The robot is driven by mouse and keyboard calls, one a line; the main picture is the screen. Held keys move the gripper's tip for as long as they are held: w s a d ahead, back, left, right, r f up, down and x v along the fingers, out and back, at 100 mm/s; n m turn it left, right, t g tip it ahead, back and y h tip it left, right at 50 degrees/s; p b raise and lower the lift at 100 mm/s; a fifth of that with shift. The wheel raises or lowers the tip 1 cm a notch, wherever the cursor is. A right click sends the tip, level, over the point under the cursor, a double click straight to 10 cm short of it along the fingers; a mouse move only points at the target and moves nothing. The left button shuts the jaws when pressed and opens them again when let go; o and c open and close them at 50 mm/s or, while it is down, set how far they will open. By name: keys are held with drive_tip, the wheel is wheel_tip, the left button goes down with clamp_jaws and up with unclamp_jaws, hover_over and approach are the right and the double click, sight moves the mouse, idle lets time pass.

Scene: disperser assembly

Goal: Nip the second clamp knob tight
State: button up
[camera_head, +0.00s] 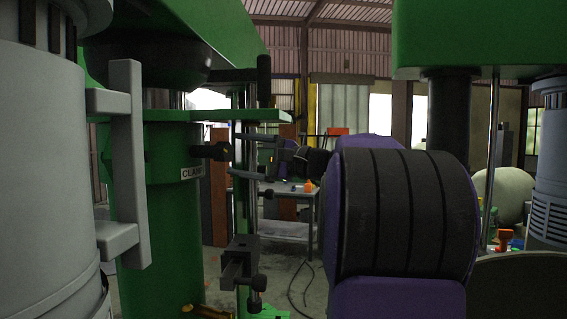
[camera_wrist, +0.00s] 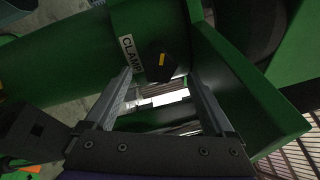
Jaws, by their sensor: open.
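A black clamp knob (camera_head: 214,151) sticks out to the right from the green column (camera_head: 160,215), just above a white label reading CLAMP (camera_head: 191,173). In the wrist view the knob (camera_wrist: 160,64) has a yellow mark on its face and sits beside the label (camera_wrist: 131,54). My gripper (camera_head: 234,154) is open and points left at the knob, with one finger above its height and one below. In the wrist view the two fingers of my gripper (camera_wrist: 160,76) stand on either side of the knob, apart from it. I cannot tell whether the fingertips reach past its face.
A green plate (camera_head: 215,116) juts out just above my gripper. A black block with a small knob (camera_head: 240,262) is lower down. A grey handle (camera_head: 128,165) stands at the left. A workbench (camera_head: 290,205) with an orange bottle is behind.

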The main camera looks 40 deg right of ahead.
drive_tip(key=v, duration=1.2)
drive_tip(key=shift+s+d, duration=0.15)
drive_tip(key=shift+s, duration=0.15)
